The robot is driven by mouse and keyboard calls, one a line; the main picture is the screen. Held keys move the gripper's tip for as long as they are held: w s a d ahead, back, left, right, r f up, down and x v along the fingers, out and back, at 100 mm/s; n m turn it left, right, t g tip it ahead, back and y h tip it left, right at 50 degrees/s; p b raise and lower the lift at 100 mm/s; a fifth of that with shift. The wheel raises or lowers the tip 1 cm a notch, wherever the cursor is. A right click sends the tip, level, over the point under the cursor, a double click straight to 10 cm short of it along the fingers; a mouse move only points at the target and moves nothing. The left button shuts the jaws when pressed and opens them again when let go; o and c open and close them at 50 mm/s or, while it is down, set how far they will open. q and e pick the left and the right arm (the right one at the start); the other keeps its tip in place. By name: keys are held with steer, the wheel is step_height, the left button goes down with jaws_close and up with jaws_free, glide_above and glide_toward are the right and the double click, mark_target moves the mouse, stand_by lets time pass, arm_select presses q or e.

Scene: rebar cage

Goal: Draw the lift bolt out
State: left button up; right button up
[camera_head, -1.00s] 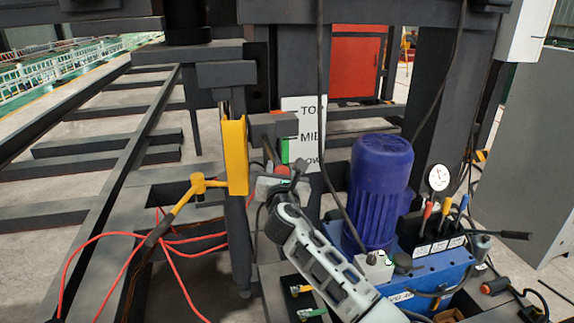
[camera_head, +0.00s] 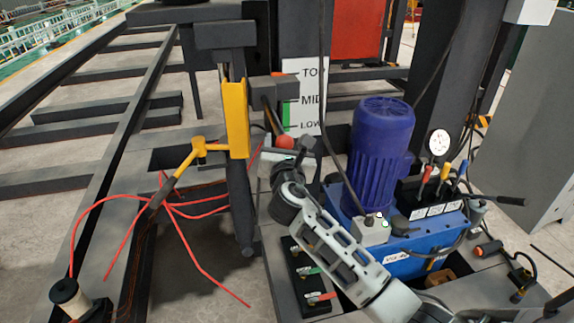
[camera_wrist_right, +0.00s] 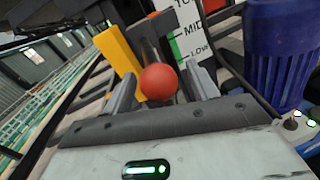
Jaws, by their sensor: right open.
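The lift bolt shows as a red ball knob (camera_head: 285,142) on a dark rod beside the yellow bracket. In the right wrist view the red knob (camera_wrist_right: 158,83) lies between the two grey fingers, with a gap visible on each side. My right gripper (camera_head: 287,152) is open at the knob, its body coming up from the lower right. In the right wrist view the open gripper (camera_wrist_right: 162,90) frames the knob. The bolt's far end is hidden behind the knob and the grey block. My left gripper is out of view.
A white TOP/MID/LOW board (camera_head: 307,95) stands behind the knob. A yellow bracket (camera_head: 235,118) with a yellow handle is at left. A blue motor (camera_head: 380,150) on a blue pump unit (camera_head: 425,245) stands close right of my arm. Red cables (camera_head: 190,215) lie at lower left.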

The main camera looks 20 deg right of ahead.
steer(key=v, duration=1.4)
steer(key=shift+s+a+b, duration=0.15)
steer(key=shift+s+b, duration=0.15)
steer(key=s+a+f+m+g+y, duration=0.25)
steer(key=f+m, duration=0.25)
steer(key=f, duration=0.3)
steer(key=s+a+f+m+g+y, duration=0.1)
steer(key=s+f+m+g+y, duration=0.15)
steer(key=s+f+m, duration=0.35)
steer(key=s+a+f+m+g+y, duration=0.1)
steer(key=s+f+m+y, duration=0.3)
steer(key=s+f+m, duration=0.5)
steer(key=m, duration=0.7)
steer(key=shift+s+a+f+g, duration=0.3)
steer(key=shift+f, duration=0.05)
